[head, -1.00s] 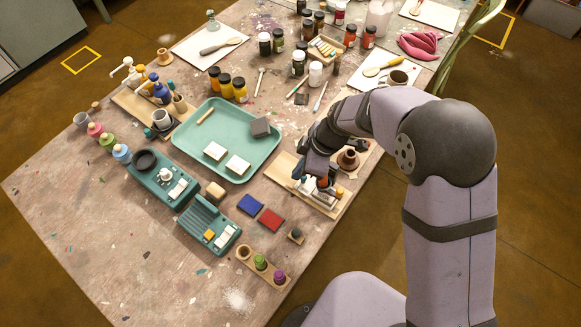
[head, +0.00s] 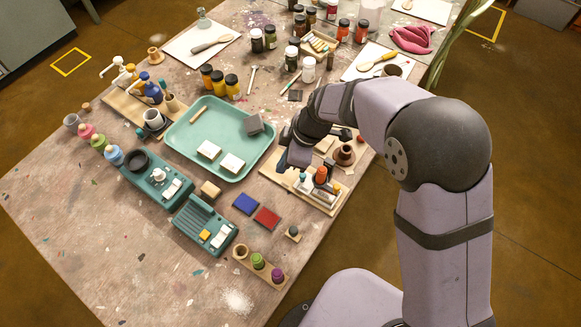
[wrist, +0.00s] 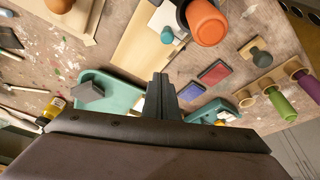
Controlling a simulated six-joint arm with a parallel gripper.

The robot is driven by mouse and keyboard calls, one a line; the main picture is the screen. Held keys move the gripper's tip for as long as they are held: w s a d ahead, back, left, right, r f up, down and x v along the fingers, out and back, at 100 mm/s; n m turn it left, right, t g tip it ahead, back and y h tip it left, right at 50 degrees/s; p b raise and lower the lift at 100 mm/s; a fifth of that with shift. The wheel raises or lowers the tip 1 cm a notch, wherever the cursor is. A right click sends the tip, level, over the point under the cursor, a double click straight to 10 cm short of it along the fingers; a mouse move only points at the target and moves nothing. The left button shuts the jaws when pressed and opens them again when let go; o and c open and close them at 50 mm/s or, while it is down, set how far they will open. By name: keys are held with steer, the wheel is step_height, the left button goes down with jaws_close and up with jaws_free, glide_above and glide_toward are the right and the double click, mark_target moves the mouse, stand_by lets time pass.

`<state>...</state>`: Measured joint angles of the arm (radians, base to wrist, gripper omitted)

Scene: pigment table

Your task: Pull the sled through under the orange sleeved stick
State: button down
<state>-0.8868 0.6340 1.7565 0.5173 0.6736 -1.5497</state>
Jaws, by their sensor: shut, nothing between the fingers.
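The orange sleeved stick (head: 321,175) stands upright on a pale wooden board at the table's right side. In the wrist view its orange sleeve (wrist: 208,23) is at the top, beside a dark part. A low whitish piece with a teal knob (head: 302,177), which looks like the sled, sits just left of the stick; the knob (wrist: 167,36) also shows in the wrist view. I cannot tell how far under the stick it reaches. My gripper (wrist: 160,88) is shut and empty, apart from both; in the head view it is left of and behind them, its fingertips mostly hidden.
The wooden board (head: 277,172) has bare room at its left end. A teal tray (head: 184,144) with white blocks lies to the left. Blue and red pads (head: 256,210) lie in front.

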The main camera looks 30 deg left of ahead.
steer(key=b+v, duration=0.1)
steer(key=v, duration=0.7)
steer(key=shift+d+r, duration=0.15)
steer(key=shift+r, duration=0.05)
steer(key=w+d+r+m+t+h+p, duration=0.1)
steer(key=w+d+m, duration=0.1)
steer(key=d+m, duration=0.65)
steer(key=w+d+m+t+h+p, duration=0.1)
steer(key=w+d+m, duration=0.2)
steer(key=d, duration=1)
steer(key=s+d+m+p, duration=0.1)
steer(key=s+d+m, duration=0.3)
steer(key=d+m, duration=0.2)
steer(key=s+d+m+h+p, duration=0.1)
steer(key=s+d+m, duration=0.3)
steer(key=d, duration=0.7)
steer(key=shift+d+f+m+h, duration=0.2)
steer(key=shift+m+h, duration=0.1)
steer(key=shift+m, duration=0.65)
